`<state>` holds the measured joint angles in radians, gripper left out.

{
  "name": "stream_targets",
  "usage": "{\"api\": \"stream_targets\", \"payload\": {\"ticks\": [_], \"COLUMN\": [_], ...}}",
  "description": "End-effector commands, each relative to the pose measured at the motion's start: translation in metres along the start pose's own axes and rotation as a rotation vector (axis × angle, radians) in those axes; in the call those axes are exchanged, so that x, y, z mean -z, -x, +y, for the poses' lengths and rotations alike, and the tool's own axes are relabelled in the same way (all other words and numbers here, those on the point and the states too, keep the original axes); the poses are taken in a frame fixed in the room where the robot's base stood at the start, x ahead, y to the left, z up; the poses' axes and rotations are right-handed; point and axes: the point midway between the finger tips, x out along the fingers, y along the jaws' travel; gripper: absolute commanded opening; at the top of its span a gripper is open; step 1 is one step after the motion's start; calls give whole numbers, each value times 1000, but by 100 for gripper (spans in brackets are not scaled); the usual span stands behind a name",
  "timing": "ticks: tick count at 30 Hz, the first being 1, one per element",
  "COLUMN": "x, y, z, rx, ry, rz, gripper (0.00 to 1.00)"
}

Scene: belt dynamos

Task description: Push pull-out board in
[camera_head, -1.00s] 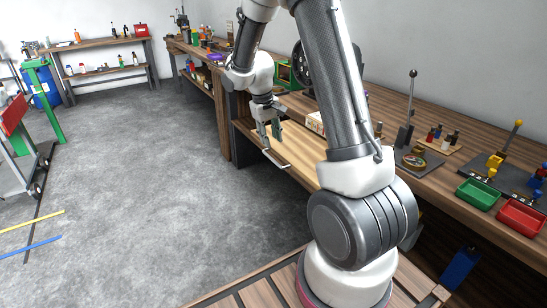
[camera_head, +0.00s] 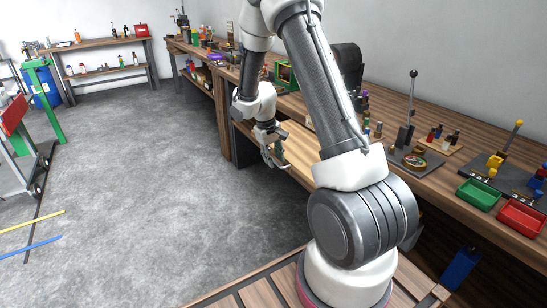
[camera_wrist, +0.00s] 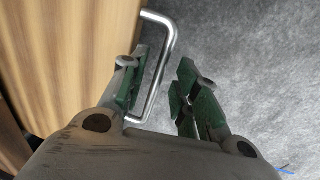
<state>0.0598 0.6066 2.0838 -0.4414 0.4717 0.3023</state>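The pull-out board (camera_head: 300,142) is a light wooden panel that sticks out from under the workbench, partly hidden behind my arm. In the wrist view the board (camera_wrist: 75,50) fills the left side, with a metal bar handle (camera_wrist: 160,75) on its front edge. My gripper (camera_head: 275,158) is at the board's front edge, low by the handle. In the wrist view my gripper (camera_wrist: 165,85) is open, its green-padded fingers on either side of the handle bar. I cannot tell whether either finger touches the bar.
The workbench (camera_head: 440,178) runs along the right wall. It carries a lever stand (camera_head: 408,125), a green tray (camera_head: 478,194) and a red tray (camera_head: 521,217). Free grey floor (camera_head: 150,180) lies to the left.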

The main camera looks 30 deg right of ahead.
Motion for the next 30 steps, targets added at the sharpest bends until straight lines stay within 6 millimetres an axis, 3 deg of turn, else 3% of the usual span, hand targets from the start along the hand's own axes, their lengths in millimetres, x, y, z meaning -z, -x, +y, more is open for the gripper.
{"api": "stream_targets", "payload": {"ticks": [1,4,13,17,23,30], "x": [0,0,0,0,-1,-1], "y": [0,0,0,-2,-10,-23], "z": [0,0,1,12,53,117], "rx": [0,0,0,0,-1,-1], "ry": [0,0,-1,-3,-7,-6], "rz": [0,0,0,0,-1,-1], "gripper": [19,1,0,0,0,0]}}
